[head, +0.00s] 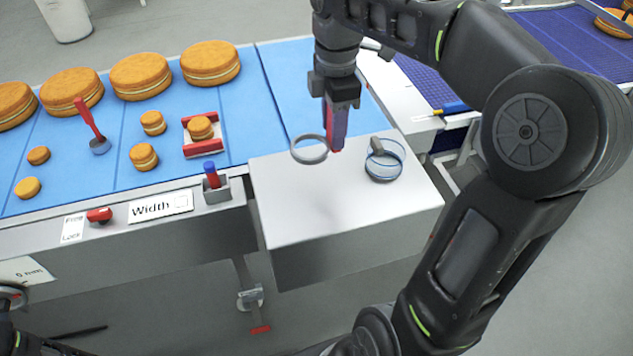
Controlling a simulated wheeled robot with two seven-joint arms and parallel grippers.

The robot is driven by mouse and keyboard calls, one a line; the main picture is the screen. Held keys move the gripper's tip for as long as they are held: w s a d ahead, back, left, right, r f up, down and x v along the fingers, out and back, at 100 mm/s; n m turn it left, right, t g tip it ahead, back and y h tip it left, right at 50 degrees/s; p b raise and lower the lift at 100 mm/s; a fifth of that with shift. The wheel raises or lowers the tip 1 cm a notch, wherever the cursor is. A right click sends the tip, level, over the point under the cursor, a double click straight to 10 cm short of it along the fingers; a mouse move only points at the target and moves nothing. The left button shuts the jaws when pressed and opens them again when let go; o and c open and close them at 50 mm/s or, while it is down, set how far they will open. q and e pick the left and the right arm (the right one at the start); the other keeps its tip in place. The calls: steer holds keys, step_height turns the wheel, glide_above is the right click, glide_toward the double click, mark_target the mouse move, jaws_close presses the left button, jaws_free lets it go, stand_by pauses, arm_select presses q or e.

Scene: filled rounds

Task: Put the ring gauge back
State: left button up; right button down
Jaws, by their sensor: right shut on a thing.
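The ring gauge, a grey ring (309,149), is at the fingertips of my right gripper (336,138), which points down and is shut on it. The ring sits to the left of the fingers, over the back part of a white box top (310,215). I cannot tell whether it touches the surface. To the right on the same top stands a clear, blue-rimmed round holder (384,168) with a dark piece in it. My left gripper is not in view.
Left of the box is a blue belt (110,170) with several sandwich cakes (140,75), a red-handled tool (92,128) and a red-and-white cradle (202,146). A grey holder (222,190) and a "Width" sign (160,206) line its front edge. The box top's front is clear.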

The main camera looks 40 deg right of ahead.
step_height(320, 180, down, 3)
steer(key=b, duration=0.2)
steer(key=shift+f+b, duration=0.2)
steer(key=shift+b, duration=0.1)
step_height(320, 180, down, 2)
steer(key=shift+f+p, duration=0.1)
steer(key=shift+p, duration=0.45)
steer(key=shift+f, duration=0.35)
step_height(320, 180, down, 3)
steer(key=shift+f, duration=0.35)
